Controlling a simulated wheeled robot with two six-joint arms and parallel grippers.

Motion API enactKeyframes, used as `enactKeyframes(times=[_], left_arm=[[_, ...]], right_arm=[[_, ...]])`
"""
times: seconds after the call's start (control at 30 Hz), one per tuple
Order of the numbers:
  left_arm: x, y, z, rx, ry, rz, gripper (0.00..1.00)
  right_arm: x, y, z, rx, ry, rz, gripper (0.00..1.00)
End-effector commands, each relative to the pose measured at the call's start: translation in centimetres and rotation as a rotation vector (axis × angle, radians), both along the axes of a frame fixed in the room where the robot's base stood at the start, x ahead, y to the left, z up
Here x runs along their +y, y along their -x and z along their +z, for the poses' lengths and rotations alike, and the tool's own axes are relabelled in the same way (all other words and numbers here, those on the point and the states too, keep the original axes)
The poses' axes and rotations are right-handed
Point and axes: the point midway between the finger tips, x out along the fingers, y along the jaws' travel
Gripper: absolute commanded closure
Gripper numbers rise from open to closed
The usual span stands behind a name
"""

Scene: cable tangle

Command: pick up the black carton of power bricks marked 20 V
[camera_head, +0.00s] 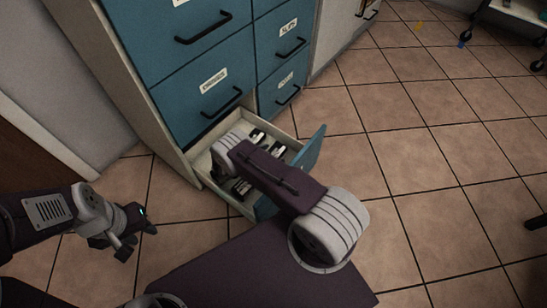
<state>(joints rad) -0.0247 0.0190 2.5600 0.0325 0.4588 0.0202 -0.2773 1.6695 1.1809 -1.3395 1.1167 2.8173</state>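The bottom drawer (198,169) of a blue-fronted cabinet is pulled open. Inside it lie several small black items with white labels: one at the back (257,136), one at the right (277,149) and one near the front left (241,187). Their markings are too small to read, so I cannot tell which is the 20 V carton. My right arm (285,190) reaches over the drawer and covers much of it; my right gripper is hidden behind it. My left gripper (136,240) hangs over the floor left of the drawer, apart from it, with nothing visible in it.
Closed blue drawers (205,85) with dark handles rise directly behind the open drawer. A grey wall (60,110) stands close on the left. The tiled floor (430,190) to the right is mostly clear. A wheeled cart (520,12) stands at the far top right.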

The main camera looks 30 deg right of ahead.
Motion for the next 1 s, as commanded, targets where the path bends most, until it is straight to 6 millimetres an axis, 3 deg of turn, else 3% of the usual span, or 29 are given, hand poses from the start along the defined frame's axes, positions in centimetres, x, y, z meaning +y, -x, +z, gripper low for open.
enactKeyframes(times=[0.03,0.27,0.5,0.63,1.0], left_arm=[[0.0,0.0,0.0,0.000,0.000,0.000,0.64],[0.0,0.0,0.0,0.000,0.000,0.000,0.64],[0.0,0.0,0.1,0.000,0.000,0.000,0.64],[0.0,0.0,0.9,0.000,0.000,0.000,0.64],[0.0,0.0,6.7,0.000,0.000,0.000,0.64]], right_arm=[[0.0,0.0,0.0,0.000,0.000,0.000,0.35],[0.0,0.0,0.0,0.000,0.000,0.000,0.99],[0.0,0.0,0.1,-0.001,0.000,0.000,1.00],[0.0,0.0,1.1,-0.001,0.000,0.000,1.00],[0.0,-0.1,9.4,-0.002,0.001,0.000,1.00]])
